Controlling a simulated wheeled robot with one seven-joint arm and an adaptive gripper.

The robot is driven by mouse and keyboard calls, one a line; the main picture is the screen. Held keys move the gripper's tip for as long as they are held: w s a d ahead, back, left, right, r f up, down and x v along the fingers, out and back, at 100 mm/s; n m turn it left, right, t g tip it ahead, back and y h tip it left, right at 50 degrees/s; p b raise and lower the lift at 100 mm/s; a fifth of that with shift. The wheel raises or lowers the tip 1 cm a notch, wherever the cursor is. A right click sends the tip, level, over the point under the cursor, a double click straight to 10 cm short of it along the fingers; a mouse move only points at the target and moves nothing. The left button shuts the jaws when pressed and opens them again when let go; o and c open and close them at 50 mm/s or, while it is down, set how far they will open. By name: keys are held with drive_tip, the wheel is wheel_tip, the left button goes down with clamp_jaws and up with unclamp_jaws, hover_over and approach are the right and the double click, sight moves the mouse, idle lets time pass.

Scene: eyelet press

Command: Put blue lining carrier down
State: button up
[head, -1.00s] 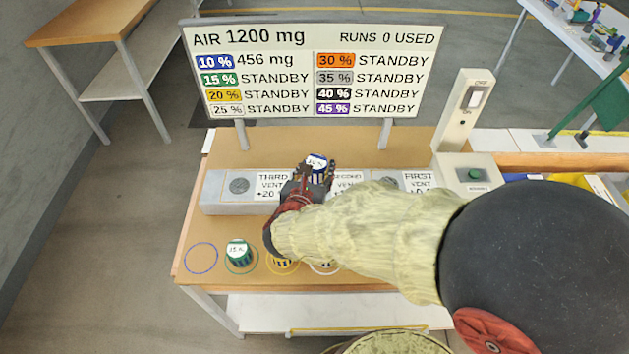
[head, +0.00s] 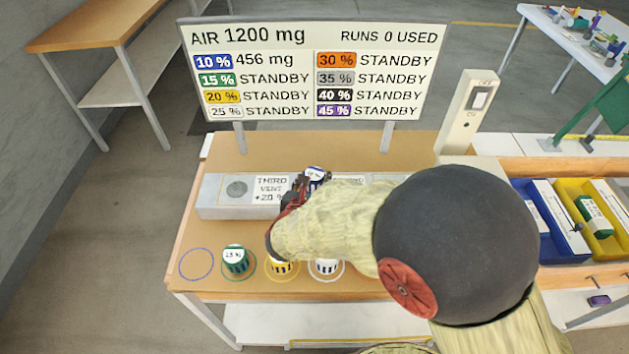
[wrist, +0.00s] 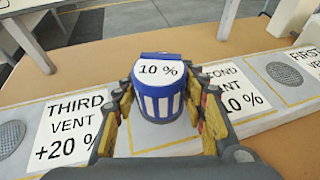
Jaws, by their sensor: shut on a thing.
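The blue lining carrier (wrist: 158,92) is a blue cylinder with white slots and a white top marked 10 %. My gripper (wrist: 160,110) is shut on it, with a finger on each side. In the wrist view the carrier is upright over the grey vent bar (wrist: 32,165), between the THIRD VENT and SECOND VENT labels. I cannot tell whether its bottom touches the bar. In the head view the carrier (head: 315,175) shows beyond my gripper (head: 305,188). My arm hides the right part of the bar. An empty blue ring (head: 196,264) lies at the table's front left.
A green 15 % carrier (head: 236,259), a yellow carrier (head: 281,265) and a white carrier (head: 327,266) stand in rings along the front. The display board (head: 310,70) reads 10 % at 456 mg. Blue (head: 530,240) and yellow (head: 575,240) bins are at right.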

drive_tip(key=shift+f, duration=0.15)
drive_tip(key=o, duration=1.2)
drive_tip(key=shift+c, duration=0.2)
